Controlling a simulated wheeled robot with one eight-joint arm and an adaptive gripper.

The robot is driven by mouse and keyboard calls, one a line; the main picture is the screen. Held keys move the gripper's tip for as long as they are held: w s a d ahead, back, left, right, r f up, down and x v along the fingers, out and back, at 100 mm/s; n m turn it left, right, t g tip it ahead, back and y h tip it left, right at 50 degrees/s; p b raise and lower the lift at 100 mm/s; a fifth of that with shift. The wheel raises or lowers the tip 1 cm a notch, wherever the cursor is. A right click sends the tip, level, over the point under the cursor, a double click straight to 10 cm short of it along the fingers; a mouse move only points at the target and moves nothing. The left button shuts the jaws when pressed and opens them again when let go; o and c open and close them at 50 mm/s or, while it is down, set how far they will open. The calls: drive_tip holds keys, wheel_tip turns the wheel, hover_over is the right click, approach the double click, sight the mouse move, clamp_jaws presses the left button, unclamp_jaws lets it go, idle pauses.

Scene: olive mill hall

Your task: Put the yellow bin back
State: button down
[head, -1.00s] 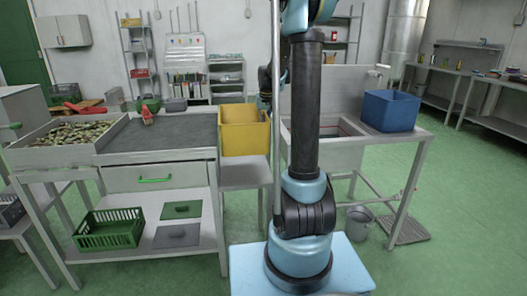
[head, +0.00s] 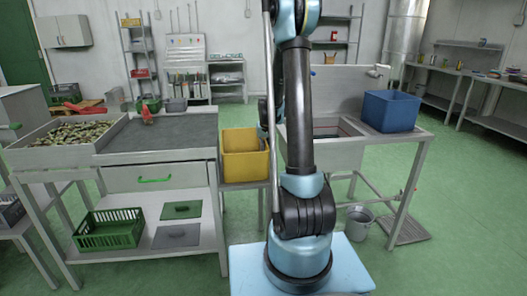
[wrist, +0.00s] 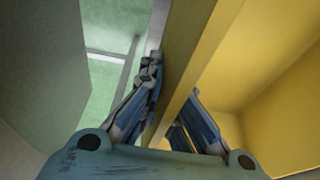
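The yellow bin (head: 244,168) is upright at the low stand (head: 229,187) between the work table and the sink, its base level with the stand's front edge. I cannot tell whether it fully rests there. My gripper (wrist: 172,88) has one finger outside and one inside the bin's wall (wrist: 187,60), and looks closed on that wall near the rim. In the head view, my gripper is at the bin's right side, partly hidden by my arm. The bin's interior fills the right of the wrist view and looks empty where visible.
The work table (head: 160,135) stands close left of the bin, with an olive tray (head: 70,135) and a green crate (head: 108,230). The sink unit (head: 345,150) with a blue bin (head: 390,111) is on the right. A bucket (head: 359,220) stands on the floor.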

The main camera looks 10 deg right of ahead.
drive_tip(key=c, duration=1.8)
unclamp_jaws()
drive_tip(key=shift+f, duration=0.1)
drive_tip(key=v, duration=1.2)
drive_tip(key=s+r, duration=0.4)
drive_tip(key=s, duration=0.9)
drive_tip(key=s+f, duration=0.4)
drive_tip(key=s, duration=1)
drive_tip(key=s+f, duration=0.4)
drive_tip(key=s, duration=1)
drive_tip(key=shift+a+f+g, duration=0.2)
drive_tip(key=shift+f+g, duration=0.05)
drive_tip(key=shift+g, duration=0.15)
